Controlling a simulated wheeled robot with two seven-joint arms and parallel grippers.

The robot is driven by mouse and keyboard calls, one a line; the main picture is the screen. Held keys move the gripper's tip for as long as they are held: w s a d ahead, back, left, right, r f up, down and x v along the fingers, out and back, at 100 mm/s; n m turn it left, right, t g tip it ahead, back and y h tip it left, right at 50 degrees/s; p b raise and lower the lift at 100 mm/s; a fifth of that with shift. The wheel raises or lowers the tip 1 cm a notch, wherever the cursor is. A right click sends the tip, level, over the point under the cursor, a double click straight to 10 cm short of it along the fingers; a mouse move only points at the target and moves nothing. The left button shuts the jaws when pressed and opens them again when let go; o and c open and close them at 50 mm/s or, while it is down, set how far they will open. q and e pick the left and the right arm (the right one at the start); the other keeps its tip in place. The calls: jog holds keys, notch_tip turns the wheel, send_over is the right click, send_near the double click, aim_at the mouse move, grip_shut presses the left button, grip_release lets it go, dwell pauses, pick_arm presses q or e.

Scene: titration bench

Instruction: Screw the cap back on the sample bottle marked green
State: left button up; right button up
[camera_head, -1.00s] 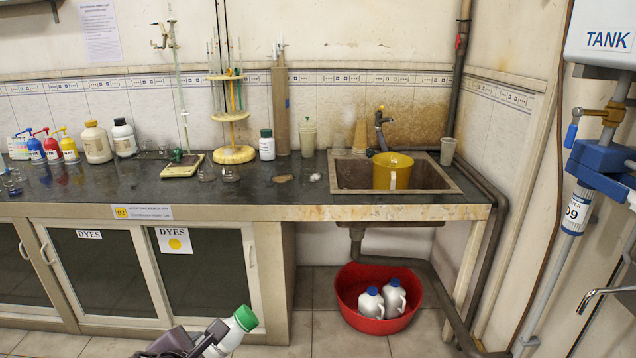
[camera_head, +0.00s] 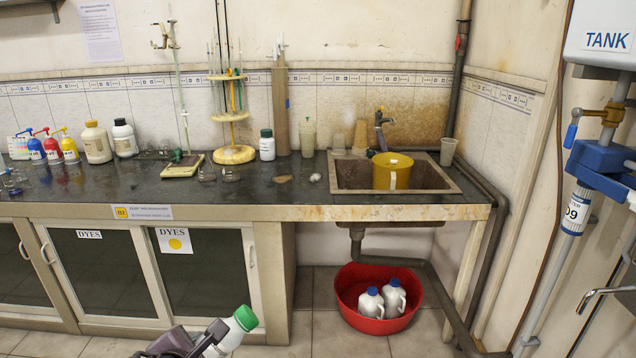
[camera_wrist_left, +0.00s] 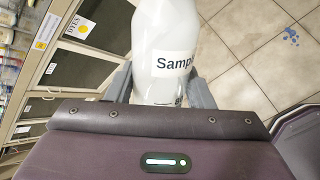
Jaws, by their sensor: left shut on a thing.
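A white sample bottle (camera_head: 232,332) with a green cap (camera_head: 246,318) shows low in the head view, tilted with its cap end up to the right. My left gripper (camera_head: 216,332) is shut on the bottle's body in front of the cabinets. In the left wrist view the bottle (camera_wrist_left: 166,40) stands between the two fingers, its label reading "Samp". The cap is outside the wrist view. Whether the cap is fully seated cannot be told. My right gripper is not in view.
The dark bench (camera_head: 120,188) carries dye bottles, glassware and a sink (camera_head: 436,177) with a yellow jug (camera_head: 392,172). A red basin (camera_head: 347,290) with two blue-capped jugs stands on the floor below. The floor between my left gripper and the basin is clear.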

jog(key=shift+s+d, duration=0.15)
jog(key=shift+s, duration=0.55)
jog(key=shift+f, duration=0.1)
